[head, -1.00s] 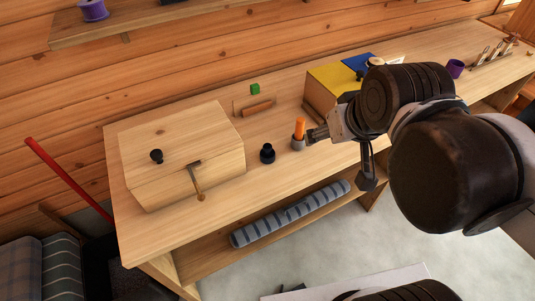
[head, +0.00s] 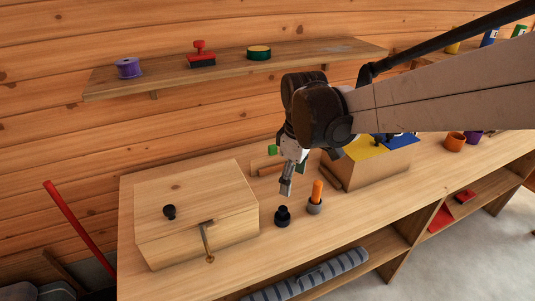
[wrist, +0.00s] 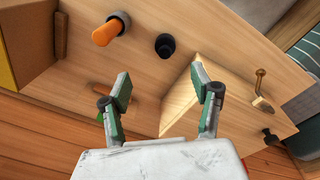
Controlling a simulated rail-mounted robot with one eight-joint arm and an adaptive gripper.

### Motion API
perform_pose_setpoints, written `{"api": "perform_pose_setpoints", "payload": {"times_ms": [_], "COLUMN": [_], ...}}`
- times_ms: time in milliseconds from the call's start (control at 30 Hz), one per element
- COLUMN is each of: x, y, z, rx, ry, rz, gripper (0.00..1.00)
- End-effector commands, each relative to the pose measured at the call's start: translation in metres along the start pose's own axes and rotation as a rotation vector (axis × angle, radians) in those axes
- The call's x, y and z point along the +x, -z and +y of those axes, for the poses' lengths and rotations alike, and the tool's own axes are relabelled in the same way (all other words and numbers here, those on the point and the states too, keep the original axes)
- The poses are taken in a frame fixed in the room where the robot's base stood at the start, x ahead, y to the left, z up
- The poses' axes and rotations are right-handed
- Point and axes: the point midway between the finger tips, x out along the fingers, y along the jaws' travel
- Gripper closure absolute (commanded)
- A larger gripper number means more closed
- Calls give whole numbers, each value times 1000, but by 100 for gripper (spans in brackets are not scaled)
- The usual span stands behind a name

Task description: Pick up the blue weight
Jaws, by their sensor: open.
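A small dark weight with a knobbed top (head: 282,216) stands upright on the bench, just right of the wooden box. It looks nearly black; a blue tint is hard to tell. It also shows in the wrist view (wrist: 165,46), beyond and between the fingertips. My gripper (head: 286,188) points down above and slightly behind the weight, not touching it. In the wrist view my gripper (wrist: 160,80) has its two green-padded fingers well apart with nothing between them.
An orange-handled piece in a grey cup (head: 315,205) stands close right of the weight. The wooden box (head: 190,225) with a black knob and hook is at left. A box with a yellow and blue top (head: 350,172) is behind right. A shelf (head: 230,72) is above.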

Motion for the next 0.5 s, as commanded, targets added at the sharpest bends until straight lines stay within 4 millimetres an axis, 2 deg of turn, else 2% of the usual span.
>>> {"api": "perform_pose_setpoints", "payload": {"times_ms": [33,200,367,500], "x": [9,25,34,54], "y": [8,21,25,24], "z": [2,5,6,4], "rx": [-34,-120,-146,-147], "ry": [14,51,63,63], "rz": [-13,-45,-54,-54], "gripper": [40,40,40,40]}}
